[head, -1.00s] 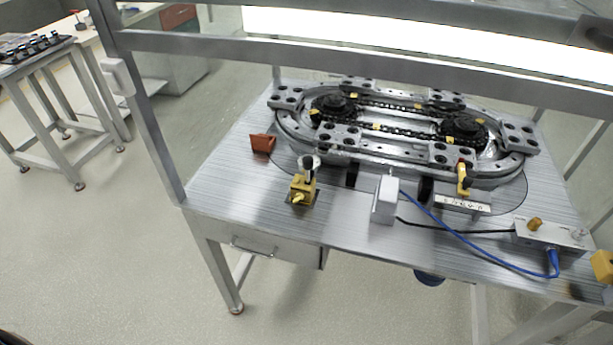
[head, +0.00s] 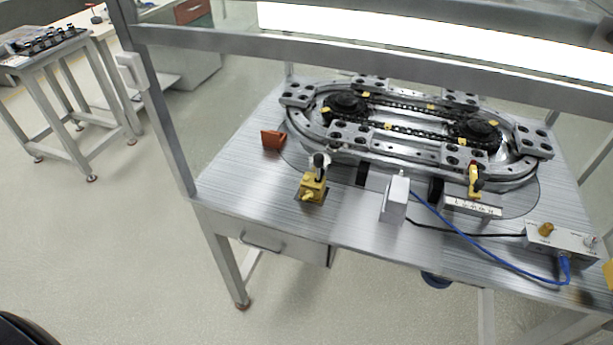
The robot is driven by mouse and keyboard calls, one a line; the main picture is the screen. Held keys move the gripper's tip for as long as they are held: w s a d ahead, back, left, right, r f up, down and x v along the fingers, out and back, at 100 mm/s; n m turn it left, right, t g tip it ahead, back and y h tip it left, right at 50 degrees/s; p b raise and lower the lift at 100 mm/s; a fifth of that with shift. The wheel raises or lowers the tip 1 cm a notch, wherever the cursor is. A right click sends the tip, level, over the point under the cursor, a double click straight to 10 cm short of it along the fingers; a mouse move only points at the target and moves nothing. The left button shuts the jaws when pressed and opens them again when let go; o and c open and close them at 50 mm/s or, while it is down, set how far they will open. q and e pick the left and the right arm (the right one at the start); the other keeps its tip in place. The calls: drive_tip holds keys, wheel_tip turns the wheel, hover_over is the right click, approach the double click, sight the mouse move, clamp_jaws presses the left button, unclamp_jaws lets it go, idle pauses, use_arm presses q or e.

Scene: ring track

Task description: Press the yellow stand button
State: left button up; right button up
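A small yellow stand (head: 312,188) is upright near the table's front left part, in front of the ring track (head: 300,118). A dark and pale round-topped part (head: 321,161) rises at its top, and a small yellow knob (head: 307,197) sticks out at its front. I cannot tell which part is the button. A second yellow piece (head: 475,182) stands at the track's front right. Part of a yellow block (head: 609,272) shows at the right picture edge. Neither of my grippers is in view.
The metal table (head: 235,180) has a frame post (head: 165,125) at its left and a crossbar (head: 350,55) above. An orange-brown block (head: 272,140), a white box (head: 395,200) and a control box (head: 560,240) with a blue cable (head: 490,257) are on it.

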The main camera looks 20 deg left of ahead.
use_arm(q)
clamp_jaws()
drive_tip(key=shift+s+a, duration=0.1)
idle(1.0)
